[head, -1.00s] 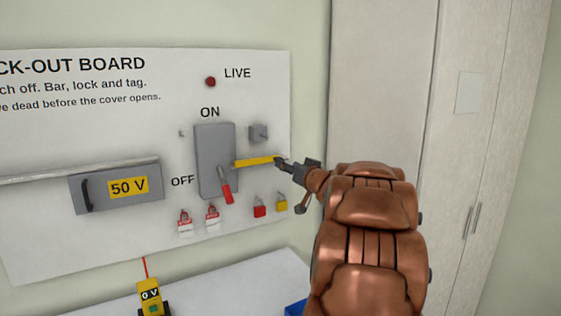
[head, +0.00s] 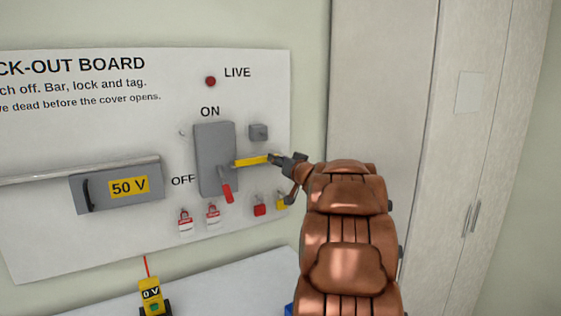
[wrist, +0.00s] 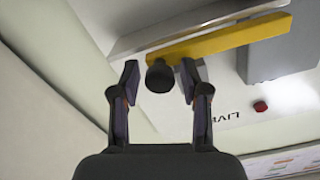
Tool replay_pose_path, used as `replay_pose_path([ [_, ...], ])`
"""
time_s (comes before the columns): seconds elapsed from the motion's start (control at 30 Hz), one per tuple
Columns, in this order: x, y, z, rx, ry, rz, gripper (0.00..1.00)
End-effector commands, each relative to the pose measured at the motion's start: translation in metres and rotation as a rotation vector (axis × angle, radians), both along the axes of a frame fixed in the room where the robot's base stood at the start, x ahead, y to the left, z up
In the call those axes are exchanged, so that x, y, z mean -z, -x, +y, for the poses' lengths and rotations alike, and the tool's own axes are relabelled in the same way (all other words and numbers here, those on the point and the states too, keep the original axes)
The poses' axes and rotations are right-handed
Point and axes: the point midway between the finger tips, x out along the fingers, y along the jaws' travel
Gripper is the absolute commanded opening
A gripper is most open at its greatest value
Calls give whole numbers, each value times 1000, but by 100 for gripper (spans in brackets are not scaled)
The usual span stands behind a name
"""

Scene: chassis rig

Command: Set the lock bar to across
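The yellow lock bar (head: 250,162) lies nearly level in the head view, from the grey switch box (head: 214,150) out to the right. It also shows in the wrist view (wrist: 225,38), with a dark round knob (wrist: 159,76) at its end. My gripper (head: 274,159) is at the bar's right end and hides its tip. In the wrist view my gripper (wrist: 160,78) is open, with the knob between its fingertips and a small gap on each side. The red switch handle (head: 227,192) points down, near OFF.
A small grey block (head: 258,132) sits above the bar. Red and yellow padlocks (head: 260,206) and red-and-white tags (head: 185,221) hang below. A 50 V box (head: 117,186) is at left. The LIVE lamp (head: 210,81) is dark red. A tall cabinet (head: 380,90) stands right.

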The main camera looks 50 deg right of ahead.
Motion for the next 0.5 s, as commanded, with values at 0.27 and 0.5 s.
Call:
replay_pose_path([
  [0.27,0,0,0,0,0,0,13],
  [0.5,0,0,0,1,0,0,0],
])
